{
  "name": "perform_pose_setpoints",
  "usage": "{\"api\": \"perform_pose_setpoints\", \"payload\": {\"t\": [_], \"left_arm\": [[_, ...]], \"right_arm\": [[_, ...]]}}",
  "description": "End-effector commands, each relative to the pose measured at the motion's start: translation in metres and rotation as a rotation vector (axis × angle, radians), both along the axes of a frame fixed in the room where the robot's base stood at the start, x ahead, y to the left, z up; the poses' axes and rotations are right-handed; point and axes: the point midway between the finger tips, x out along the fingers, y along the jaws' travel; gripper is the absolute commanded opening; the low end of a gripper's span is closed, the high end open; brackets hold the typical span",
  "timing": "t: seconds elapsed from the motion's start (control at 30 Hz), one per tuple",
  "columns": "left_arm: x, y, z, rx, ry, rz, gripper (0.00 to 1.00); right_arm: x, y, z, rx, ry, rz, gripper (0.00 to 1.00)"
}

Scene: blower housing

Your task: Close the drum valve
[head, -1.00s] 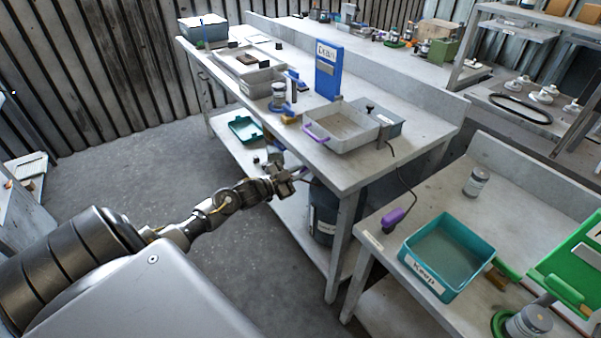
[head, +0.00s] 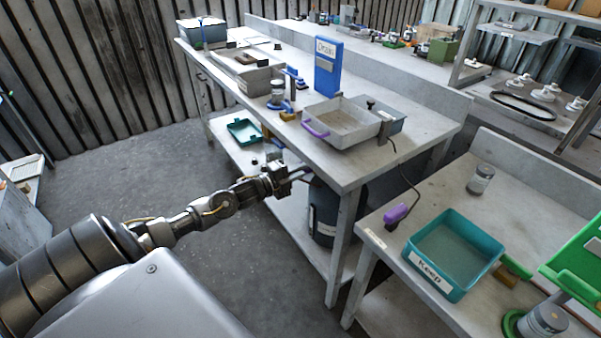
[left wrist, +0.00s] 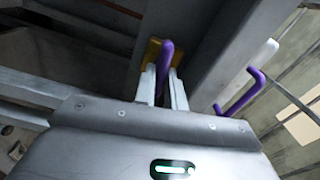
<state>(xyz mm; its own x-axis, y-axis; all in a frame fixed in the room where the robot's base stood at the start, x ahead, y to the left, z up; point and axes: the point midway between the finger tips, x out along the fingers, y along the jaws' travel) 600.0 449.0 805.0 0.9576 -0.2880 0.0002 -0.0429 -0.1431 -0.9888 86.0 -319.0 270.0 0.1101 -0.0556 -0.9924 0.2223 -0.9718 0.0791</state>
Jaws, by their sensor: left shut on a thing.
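The dark drum (head: 323,212) with a pale label stands on the lower shelf, partly hidden by the bench top and a leg. My left gripper (head: 302,173) reaches in under the bench edge, beside the drum's top. In the left wrist view, the gripper's fingers (left wrist: 164,88) are shut on a purple lever (left wrist: 166,58) that stands between them. A yellow, brass-like part (left wrist: 152,52) shows behind the lever; it may be the valve body. How the lever joins the drum is hidden. My right gripper is not in view.
The bench top (head: 365,170) overhangs the gripper, and a bench leg (head: 340,250) stands right of the drum. A white tray (head: 340,122) with a purple handle sits above. A teal tray (head: 450,285) is on the right table. The floor at left is clear.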

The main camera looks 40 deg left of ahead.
Motion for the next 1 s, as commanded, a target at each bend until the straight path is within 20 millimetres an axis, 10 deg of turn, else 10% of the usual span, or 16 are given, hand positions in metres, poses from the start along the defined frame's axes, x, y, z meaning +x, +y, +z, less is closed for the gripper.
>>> {"api": "perform_pose_setpoints", "payload": {"t": [0.9,1.0], "left_arm": [[0.0,0.0,-0.002,0.161,-0.045,0.0,0.0],[0.0,0.0,-0.002,0.16,-0.046,0.0,0.25]], "right_arm": [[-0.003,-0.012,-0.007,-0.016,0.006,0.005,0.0],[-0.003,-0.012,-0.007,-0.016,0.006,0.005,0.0]]}}
